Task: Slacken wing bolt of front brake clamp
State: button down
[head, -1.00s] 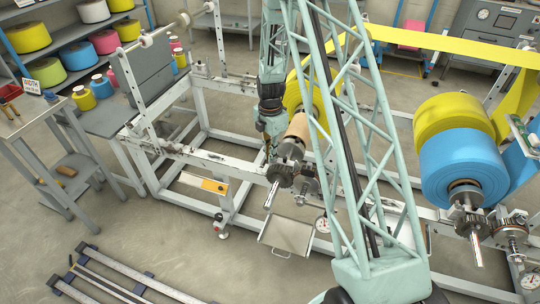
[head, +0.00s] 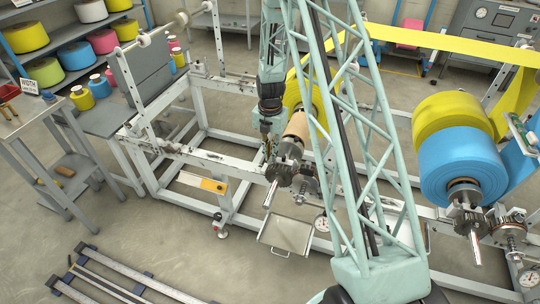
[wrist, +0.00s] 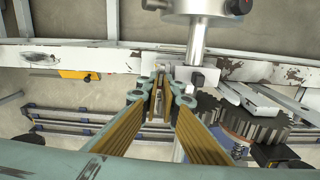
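My gripper (wrist: 161,85) points at the front end of the white machine frame (wrist: 110,57). Its two ribbed yellow fingers converge with only a narrow gap at the tips. Small grey metal shows at that gap; I cannot tell whether the fingers touch it. A shaft (wrist: 198,45) with a round metal drum (wrist: 205,8) stands just right of the tips. A toothed dark gear (wrist: 243,122) and a spring (wrist: 236,147) lie lower right. In the head view my gripper (head: 268,146) is beside the front spindle's hub (head: 281,172), partly hidden. The wing bolt is not clearly distinguishable.
Blue (head: 462,165) and yellow rolls stand right. Open floor lies in front, with metal rails (head: 125,275).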

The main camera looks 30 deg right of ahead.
jog(key=c, duration=3.2)
grip_release()
jog(key=shift+o, duration=0.2)
jog(key=shift+r, duration=0.1)
notch_tip(320, 180, up, 12)
